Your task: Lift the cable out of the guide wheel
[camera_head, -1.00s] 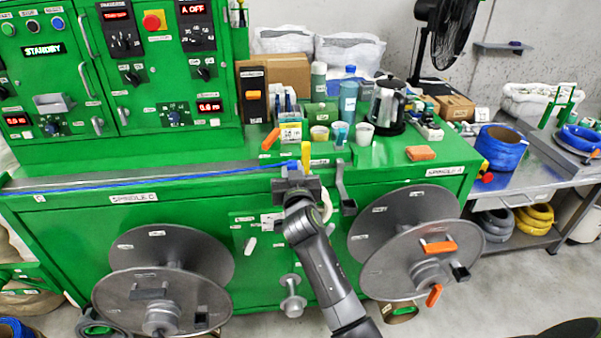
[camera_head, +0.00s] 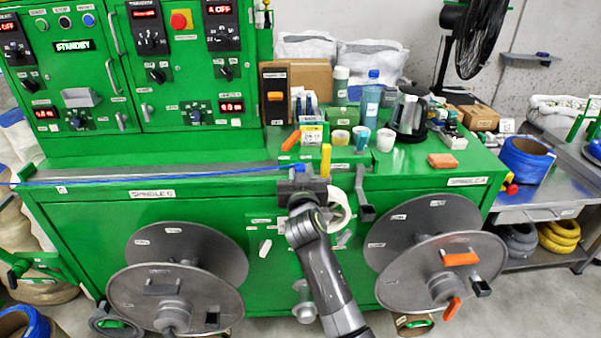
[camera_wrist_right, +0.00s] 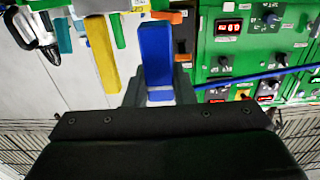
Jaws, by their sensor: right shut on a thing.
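The blue cable (camera_head: 215,175) runs along the ledge of the green machine from the left edge of the head view to my right gripper (camera_head: 298,172). The right wrist view shows a blue block (camera_wrist_right: 155,55) between the fingers of this gripper (camera_wrist_right: 158,95), with the cable (camera_wrist_right: 250,78) leading off to the right behind it. The gripper is shut, at the machine's front edge, left of a yellow post (camera_head: 326,160). A white ring (camera_head: 340,208), partly behind my wrist, may be the guide wheel; I cannot tell whether cable touches it. My left gripper is not in view.
Two large grey spools (camera_head: 175,295) (camera_head: 440,272) stick out from the machine's front. A grey bracket (camera_head: 363,195) is close on the right.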

